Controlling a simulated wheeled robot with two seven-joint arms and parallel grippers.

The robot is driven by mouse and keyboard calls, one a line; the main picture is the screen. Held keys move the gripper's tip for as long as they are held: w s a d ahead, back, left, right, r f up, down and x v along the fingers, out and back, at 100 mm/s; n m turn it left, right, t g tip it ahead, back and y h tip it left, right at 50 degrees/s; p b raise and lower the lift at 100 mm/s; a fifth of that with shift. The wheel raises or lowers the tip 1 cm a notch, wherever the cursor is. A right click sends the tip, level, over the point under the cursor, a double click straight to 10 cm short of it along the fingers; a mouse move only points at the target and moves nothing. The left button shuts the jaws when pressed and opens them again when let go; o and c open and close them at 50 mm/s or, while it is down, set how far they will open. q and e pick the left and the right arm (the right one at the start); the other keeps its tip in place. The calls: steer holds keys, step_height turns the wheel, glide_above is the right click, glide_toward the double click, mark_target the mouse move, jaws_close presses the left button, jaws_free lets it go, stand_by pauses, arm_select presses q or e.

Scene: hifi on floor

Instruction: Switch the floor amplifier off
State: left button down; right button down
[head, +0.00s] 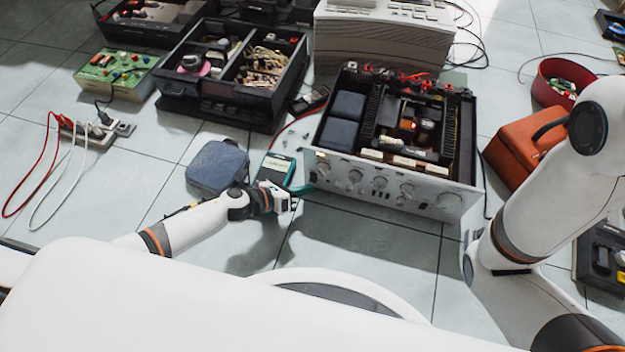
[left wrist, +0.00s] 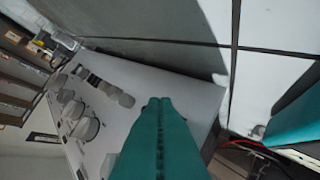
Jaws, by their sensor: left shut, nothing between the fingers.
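The amplifier (head: 392,187) sits on the tiled floor with its lid off and its silver front panel facing me. Several round knobs run along the panel; they also show in the left wrist view, where the panel (left wrist: 190,92) is tilted. My left gripper (head: 308,188) is at the panel's left end, low down. Its teal fingers (left wrist: 157,106) are shut with nothing between them, tips close to the panel. I cannot tell whether they touch it. The power switch is not clearly visible and may be hidden behind the fingers. My right gripper is out of view; only its arm shows.
A dark blue pouch (head: 217,167) and a teal-edged meter (head: 276,168) lie just left of the amplifier. An orange case (head: 525,150) stands to its right. Black parts trays (head: 230,110) and a power strip (head: 100,134) with cables lie farther left. Floor in front is clear.

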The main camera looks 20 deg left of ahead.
arm_select(q)
steer(key=shift+w, duration=0.35)
steer(key=shift+w, duration=0.35)
stand_by(0.4)
steer(key=shift+s, duration=0.1)
steer(key=shift+s, duration=0.65)
steer(key=shift+s, duration=0.1)
steer(key=shift+s+r+p, duration=0.25)
steer(key=shift+s+p, duration=0.25)
steer(key=shift+s, duration=0.7)
steer(key=shift+s+a+r, duration=0.1)
steer(key=shift+s, duration=1.1)
